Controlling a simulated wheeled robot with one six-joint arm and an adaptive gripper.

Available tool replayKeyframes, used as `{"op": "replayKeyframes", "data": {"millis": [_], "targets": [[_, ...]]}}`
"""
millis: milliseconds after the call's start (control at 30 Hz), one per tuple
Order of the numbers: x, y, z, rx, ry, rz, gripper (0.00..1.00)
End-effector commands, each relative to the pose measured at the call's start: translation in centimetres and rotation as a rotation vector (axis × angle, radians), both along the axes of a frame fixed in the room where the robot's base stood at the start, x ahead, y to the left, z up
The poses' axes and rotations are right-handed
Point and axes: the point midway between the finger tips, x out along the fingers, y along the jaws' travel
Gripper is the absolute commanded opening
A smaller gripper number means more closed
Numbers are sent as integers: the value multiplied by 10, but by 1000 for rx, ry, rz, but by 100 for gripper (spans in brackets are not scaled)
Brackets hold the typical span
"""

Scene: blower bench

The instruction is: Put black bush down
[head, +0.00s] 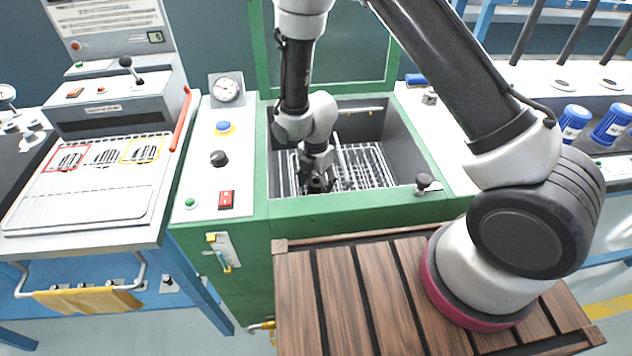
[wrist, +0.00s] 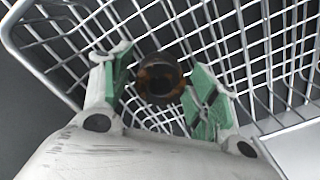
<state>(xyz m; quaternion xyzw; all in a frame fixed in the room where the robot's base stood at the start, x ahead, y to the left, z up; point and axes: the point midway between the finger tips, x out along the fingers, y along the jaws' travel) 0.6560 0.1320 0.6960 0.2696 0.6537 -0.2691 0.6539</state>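The black bush (wrist: 160,79) is a short dark ring with a brownish inner rim, seen end-on in the wrist view. It sits between the two green-padded fingers of my gripper (wrist: 161,88), over the wire basket (wrist: 60,45). A narrow gap shows between the bush and the left finger; the right finger is very close to it or touching. The fingers stand apart, and my gripper looks open around the bush. In the head view my gripper (head: 316,182) reaches down into the basket (head: 368,165) inside the green-framed tank. The bush cannot be made out clearly there.
The green tank's front edge (head: 350,204) and grey walls surround my gripper. A control panel with a gauge (head: 226,89) stands left of it. Further left is a tray with red, white and yellow frames (head: 105,155).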

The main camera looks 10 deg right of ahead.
Motion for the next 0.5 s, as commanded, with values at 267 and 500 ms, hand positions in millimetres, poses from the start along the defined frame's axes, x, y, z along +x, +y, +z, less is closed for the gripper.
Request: {"op": "replayKeyframes", "data": {"millis": [267,500], "targets": [[0,0,1,0,0,0,61],[1,1,35,2,-4,0,61]]}}
